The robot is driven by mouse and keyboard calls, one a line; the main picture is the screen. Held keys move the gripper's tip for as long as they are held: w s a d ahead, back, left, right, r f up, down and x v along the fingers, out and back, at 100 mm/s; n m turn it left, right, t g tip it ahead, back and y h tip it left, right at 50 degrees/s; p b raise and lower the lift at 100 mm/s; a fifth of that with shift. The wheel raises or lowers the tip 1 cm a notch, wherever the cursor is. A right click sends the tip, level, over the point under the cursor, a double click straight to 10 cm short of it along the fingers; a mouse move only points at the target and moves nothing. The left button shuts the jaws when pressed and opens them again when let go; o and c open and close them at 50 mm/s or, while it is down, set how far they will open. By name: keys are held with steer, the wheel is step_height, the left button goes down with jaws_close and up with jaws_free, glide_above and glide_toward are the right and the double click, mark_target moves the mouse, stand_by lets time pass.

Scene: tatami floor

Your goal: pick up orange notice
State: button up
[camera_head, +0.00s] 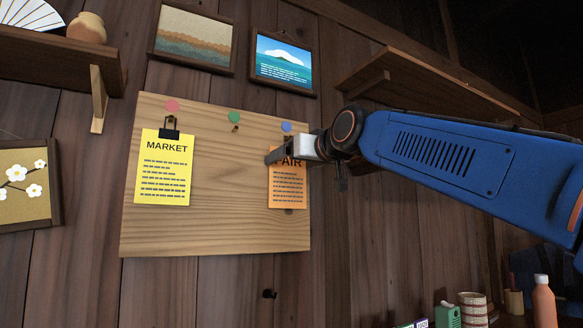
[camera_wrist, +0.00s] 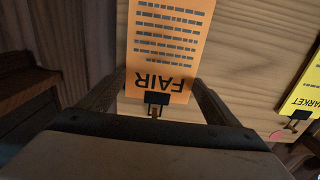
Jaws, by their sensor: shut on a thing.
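The orange notice (camera_head: 289,185), headed "FAIR", is at the right side of the wooden board (camera_head: 215,215), below a blue dot. My gripper (camera_head: 280,155) is at its top and covers part of the heading. In the wrist view the notice (camera_wrist: 166,45) appears upside down, with a black clip (camera_wrist: 157,97) at its headed end. My gripper's fingers (camera_wrist: 158,82) lie along its two side edges, shut on it. I cannot tell whether the clip still hangs on its hook.
A yellow "MARKET" notice (camera_head: 164,175) hangs at the board's left. A bare hook (camera_head: 235,127) sits under a green dot (camera_head: 234,116). Two framed pictures hang above. A wooden shelf (camera_head: 430,85) juts out at upper right, above my arm. Bottles and boxes stand at lower right.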

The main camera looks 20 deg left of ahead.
steer(key=shift+r, duration=0.2)
steer(key=v, duration=1.8)
steer(key=shift+a, duration=0.1)
